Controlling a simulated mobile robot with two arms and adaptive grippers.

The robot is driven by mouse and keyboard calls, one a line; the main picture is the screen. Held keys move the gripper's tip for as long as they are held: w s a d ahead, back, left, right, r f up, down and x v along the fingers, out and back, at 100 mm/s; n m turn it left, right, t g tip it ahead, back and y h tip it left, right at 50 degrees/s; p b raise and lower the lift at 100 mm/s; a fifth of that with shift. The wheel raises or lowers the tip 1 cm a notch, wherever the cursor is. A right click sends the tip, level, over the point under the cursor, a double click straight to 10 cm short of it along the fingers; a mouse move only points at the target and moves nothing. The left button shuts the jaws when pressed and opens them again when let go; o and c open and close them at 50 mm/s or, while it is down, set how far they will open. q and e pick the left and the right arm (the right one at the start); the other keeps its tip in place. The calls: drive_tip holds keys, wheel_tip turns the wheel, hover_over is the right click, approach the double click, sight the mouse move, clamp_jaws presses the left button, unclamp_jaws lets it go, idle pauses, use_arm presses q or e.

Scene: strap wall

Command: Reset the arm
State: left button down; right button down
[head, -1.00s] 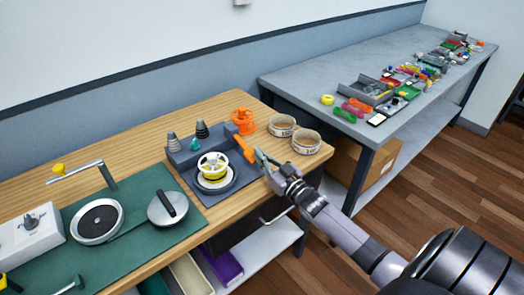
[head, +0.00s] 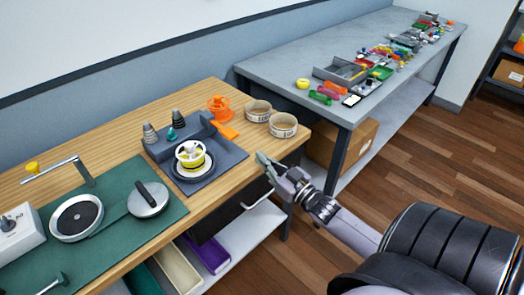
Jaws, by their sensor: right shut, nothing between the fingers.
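My right gripper (head: 266,165) comes in from the lower right in the head view. It is shut and empty, in the air in front of the wooden bench's (head: 110,140) right front edge. It is apart from the things on the bench. My left gripper does not show.
The tray holds a yellow and white wheel (head: 190,152) and several cones. Two round tan containers (head: 283,125) stand near the bench's right end. A green mat (head: 112,235) carries round devices. A grey table (head: 300,68) with many small parts stands behind. Wooden floor (head: 450,150) is open at right.

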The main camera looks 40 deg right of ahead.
idle(0.7)
drive_tip(key=a+f+g, duration=0.1)
drive_tip(key=a+f, duration=0.1)
drive_tip(key=s+a+f+g, duration=0.1)
drive_tip(key=a+f, duration=0.1)
drive_tip(key=s+a+f+g+h, duration=0.1)
drive_tip(key=a+f+g, duration=0.1)
drive_tip(key=shift+f, duration=0.15)
drive_tip(key=s+a+f+g, duration=0.2)
drive_tip(key=s+a+g, duration=0.2)
drive_tip(key=s, duration=0.3)
drive_tip(key=s+a+f+n+g, duration=0.1)
drive_tip(key=s+a+g, duration=0.3)
drive_tip(key=s, duration=0.3)
drive_tip(key=s+a+f+g, duration=0.2)
drive_tip(key=s+a+g, duration=0.2)
drive_tip(key=s, duration=0.4)
wheel_tip(320, 180, down, 26)
drive_tip(key=s+f+g, duration=0.1)
drive_tip(key=s+d+f+g, duration=0.1)
drive_tip(key=s+d+f, duration=0.1)
drive_tip(key=s+f, duration=1.3)
drive_tip(key=shift+s+d+g+h, duration=0.3)
drive_tip(key=shift+s+d+h, duration=0.1)
drive_tip(key=shift+s, duration=0.5)
